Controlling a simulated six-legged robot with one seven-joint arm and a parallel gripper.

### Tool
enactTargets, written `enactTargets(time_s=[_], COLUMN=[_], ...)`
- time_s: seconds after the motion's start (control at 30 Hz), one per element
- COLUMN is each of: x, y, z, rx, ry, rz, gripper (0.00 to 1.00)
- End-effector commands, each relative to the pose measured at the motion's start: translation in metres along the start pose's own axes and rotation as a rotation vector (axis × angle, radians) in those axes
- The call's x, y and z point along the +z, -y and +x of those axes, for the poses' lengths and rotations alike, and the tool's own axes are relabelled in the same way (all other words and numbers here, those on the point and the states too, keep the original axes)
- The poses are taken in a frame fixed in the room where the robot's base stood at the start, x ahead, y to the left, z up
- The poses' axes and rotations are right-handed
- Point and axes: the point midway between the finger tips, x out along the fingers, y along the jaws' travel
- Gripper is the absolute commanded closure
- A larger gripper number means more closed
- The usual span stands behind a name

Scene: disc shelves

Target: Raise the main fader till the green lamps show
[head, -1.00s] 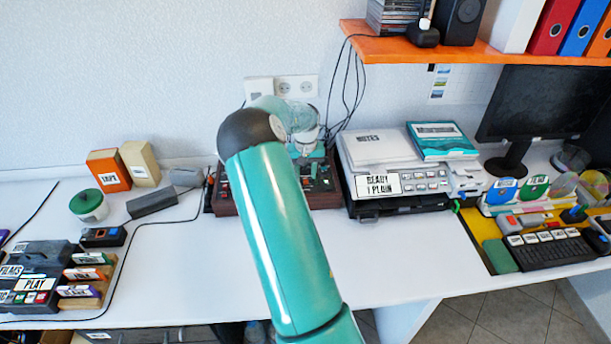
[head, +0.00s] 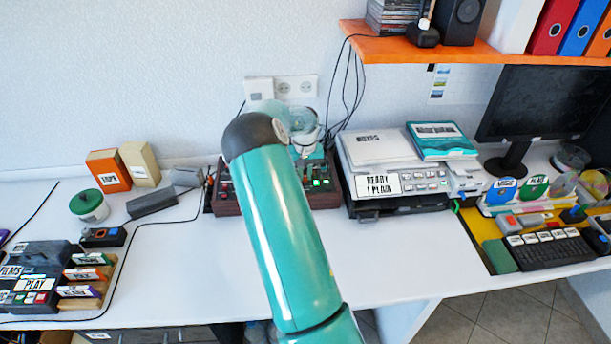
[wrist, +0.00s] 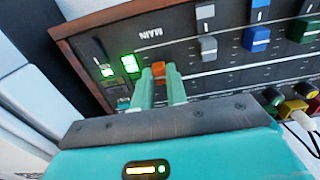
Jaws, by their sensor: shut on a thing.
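The mixer shows in the wrist view as a dark panel (wrist: 200,75) with a wooden edge and a MAIN label (wrist: 150,33). In the head view the mixer (head: 228,207) stands against the wall, partly behind my arm. The main fader's orange cap (wrist: 158,69) sits between the fingertips of my gripper (wrist: 159,78), which is shut on it. Left of the cap, green lamps (wrist: 130,63) are lit, with another green glow (wrist: 107,71) beside them. A green light (head: 317,183) also shows in the head view. My fingertips are hidden there.
Grey, blue and green fader caps (wrist: 256,38) stand right of the main fader. Coloured knobs and cable plugs (wrist: 292,108) lie near the lower right. A printer-like machine (head: 390,185) stands right of the mixer. The white desk (head: 180,270) in front is clear.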

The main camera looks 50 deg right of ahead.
Motion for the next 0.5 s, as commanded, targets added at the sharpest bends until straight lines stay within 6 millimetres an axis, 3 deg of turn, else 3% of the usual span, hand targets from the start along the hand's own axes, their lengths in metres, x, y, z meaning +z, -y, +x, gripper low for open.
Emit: enactTargets(time_s=[0.13, 0.43, 0.47, 0.5], x=[-0.0137, -0.0156, -0.0156, -0.0156], y=[0.0, -0.0001, 0.0, 0.0], z=[-0.0006, -0.001, -0.001, -0.001], rx=[-0.001, -0.001, -0.001, -0.001], ry=[-0.002, -0.002, -0.002, -0.002], rz=[-0.001, 0.0, 0.0, 0.0], gripper=[1.0, 1.0, 0.84, 0.76])
